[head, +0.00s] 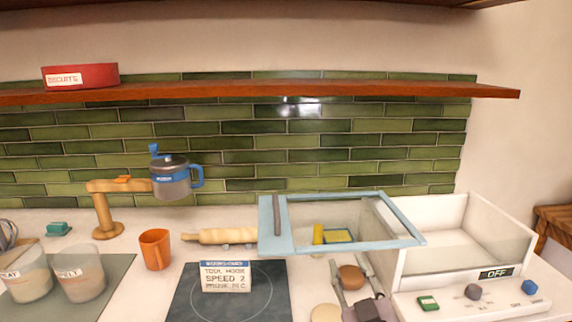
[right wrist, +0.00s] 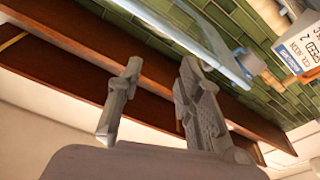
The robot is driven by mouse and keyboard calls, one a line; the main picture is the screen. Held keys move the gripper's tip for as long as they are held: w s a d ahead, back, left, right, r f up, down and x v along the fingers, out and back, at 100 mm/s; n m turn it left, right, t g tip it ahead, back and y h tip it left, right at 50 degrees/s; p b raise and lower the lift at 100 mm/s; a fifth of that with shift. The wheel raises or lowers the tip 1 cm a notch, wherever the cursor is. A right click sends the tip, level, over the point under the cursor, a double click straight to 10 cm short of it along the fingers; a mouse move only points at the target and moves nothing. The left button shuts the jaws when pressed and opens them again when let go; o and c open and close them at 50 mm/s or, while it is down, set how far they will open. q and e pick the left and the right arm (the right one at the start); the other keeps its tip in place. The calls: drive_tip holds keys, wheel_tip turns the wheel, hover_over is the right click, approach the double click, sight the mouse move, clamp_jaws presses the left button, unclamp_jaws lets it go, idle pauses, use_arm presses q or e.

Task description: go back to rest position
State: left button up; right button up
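My right gripper (head: 350,272) is at the bottom of the head view, right of the dark hob plate and in front of the blue-framed glass box. In the right wrist view its two grey fingers (right wrist: 158,85) stand apart with nothing between them, so it is open and empty. A brown round piece (head: 350,278) shows between the fingers in the head view; it does not appear held. My left gripper is not in view.
A glass box with a blue frame (head: 275,243) holds yellow items. A white open bin (head: 410,262) with an OFF panel stands right. A rolling pin (head: 220,236), orange cup (head: 155,249), card (head: 226,277) and two tubs (head: 80,280) occupy the counter. A shelf (head: 300,91) hangs above.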

drive_tip(key=s+d+f+m+g+h, duration=0.1)
drive_tip(key=s+d+f+g, duration=0.15)
drive_tip(key=f, duration=0.35)
drive_tip(key=s+d+f+m+g+h, duration=0.2)
drive_tip(key=s+f+g, duration=0.1)
drive_tip(key=f, duration=0.3)
drive_tip(key=s+d+f+g, duration=0.2)
drive_tip(key=s+f+g, duration=0.3)
drive_tip(key=s+f, duration=0.6)
drive_tip(key=s+d+f+g, duration=0.2)
drive_tip(key=s+f+g, duration=0.4)
drive_tip(key=s, duration=0.8)
wheel_tip(320, 180, down, 25)
drive_tip(key=s+d+f+g, duration=0.2)
drive_tip(key=s+f, duration=1.5)
drive_tip(key=shift+s+d, duration=0.3)
drive_tip(key=shift+s, duration=0.05)
